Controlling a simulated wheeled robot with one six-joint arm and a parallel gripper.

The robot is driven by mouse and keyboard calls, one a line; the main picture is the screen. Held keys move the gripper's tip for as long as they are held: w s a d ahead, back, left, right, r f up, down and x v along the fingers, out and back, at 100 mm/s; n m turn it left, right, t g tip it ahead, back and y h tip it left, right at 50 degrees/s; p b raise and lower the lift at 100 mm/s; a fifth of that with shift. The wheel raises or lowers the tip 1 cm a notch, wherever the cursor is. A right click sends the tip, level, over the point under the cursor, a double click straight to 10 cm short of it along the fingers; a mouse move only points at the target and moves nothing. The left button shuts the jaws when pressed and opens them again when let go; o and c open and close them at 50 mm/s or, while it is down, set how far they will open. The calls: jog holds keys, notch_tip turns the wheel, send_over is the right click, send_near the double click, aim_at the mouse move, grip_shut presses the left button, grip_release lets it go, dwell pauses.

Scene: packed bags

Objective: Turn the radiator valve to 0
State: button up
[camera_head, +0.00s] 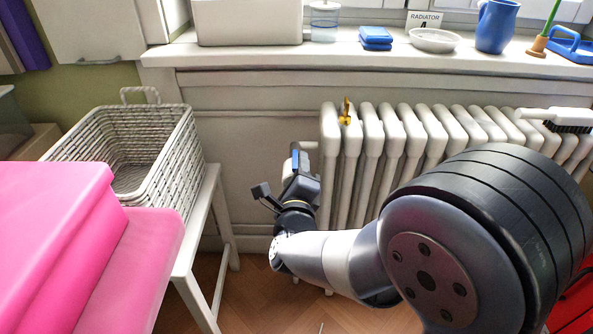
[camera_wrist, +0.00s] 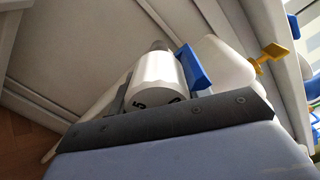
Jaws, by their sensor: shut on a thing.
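The radiator valve (camera_wrist: 156,80) is a white cylindrical knob in the wrist view, with dark numerals on its near face. One reads like a 5; another at the right edge is partly cut off by my gripper. A blue piece (camera_wrist: 193,68) stands against the knob's right side. My gripper (camera_head: 299,170) is at the left end of the white radiator (camera_head: 387,135), shut on the valve. In the head view, my gripper mostly hides the valve. In the wrist view, a dark gripper part covers the knob's lower edge, and the finger contact is hidden.
A yellow key-like piece (camera_head: 346,112) sits on the radiator's left top. A white brush (camera_head: 555,115) lies at its right. The windowsill (camera_head: 270,55) above holds several items. A woven basket (camera_head: 183,150) on a white stand and pink boxes (camera_head: 60,220) are at left.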

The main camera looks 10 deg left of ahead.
jog(key=o, duration=1)
jog(key=shift+s, duration=0.1)
jog(key=p+v, duration=0.2)
jog(key=v, duration=0.8)
jog(key=shift+s, duration=0.3)
jog(key=shift+w, duration=0.15)
jog(key=b+x, duration=0.2)
jog(key=x, duration=0.8)
jog(key=shift+w, duration=0.4)
jog(key=shift+s, duration=0.1)
